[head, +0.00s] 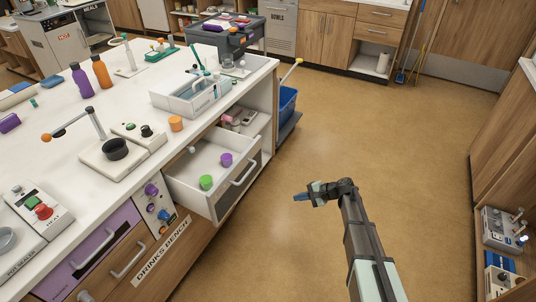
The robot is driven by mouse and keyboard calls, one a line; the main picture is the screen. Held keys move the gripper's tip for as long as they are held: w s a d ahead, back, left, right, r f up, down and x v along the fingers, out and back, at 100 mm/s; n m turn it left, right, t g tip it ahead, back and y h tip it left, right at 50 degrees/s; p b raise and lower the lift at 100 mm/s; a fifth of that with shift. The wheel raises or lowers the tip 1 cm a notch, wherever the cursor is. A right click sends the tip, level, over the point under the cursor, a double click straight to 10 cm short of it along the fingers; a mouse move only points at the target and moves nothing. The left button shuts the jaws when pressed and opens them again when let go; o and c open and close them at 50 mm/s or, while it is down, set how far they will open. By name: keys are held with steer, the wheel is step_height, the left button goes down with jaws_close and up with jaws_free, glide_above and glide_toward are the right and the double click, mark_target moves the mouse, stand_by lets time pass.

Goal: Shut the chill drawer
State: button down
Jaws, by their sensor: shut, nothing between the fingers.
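One drawer stands pulled out of the white bench, with a white tray inside and a grey front with a bar handle; I take it to be the chill drawer (188,178), though I can read no label on it. A green cup (206,182) and a purple cup (226,160) stand in it, with a small pale round thing near the back. My gripper (299,197) is shut and empty. It is over the open floor, to the right of the drawer front and apart from it, with its fingers pointing left toward the bench.
A purple-fronted drawer (88,258) and a control panel (157,212) are left of the open drawer. The bench top (125,190) carries bottles, a tray and devices. A blue bin (288,104) stands behind. The floor (400,130) around my arm is clear.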

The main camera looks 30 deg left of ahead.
mark_target(234, 141)
steer(key=w+a+r+m+t+y, duration=0.2)
steer(key=w+a+r+m+y, duration=0.5)
steer(key=r+m, duration=0.5)
steer(key=w+a+f+m, duration=0.1)
steer(key=a+f, duration=0.1)
steer(key=a, duration=1)
steer(key=shift+a+f+m, duration=0.15)
steer(key=shift+a+m, duration=0.05)
steer(key=shift+m, duration=0.2)
steer(key=a, duration=1.6)
steer(key=shift+a, duration=0.7)
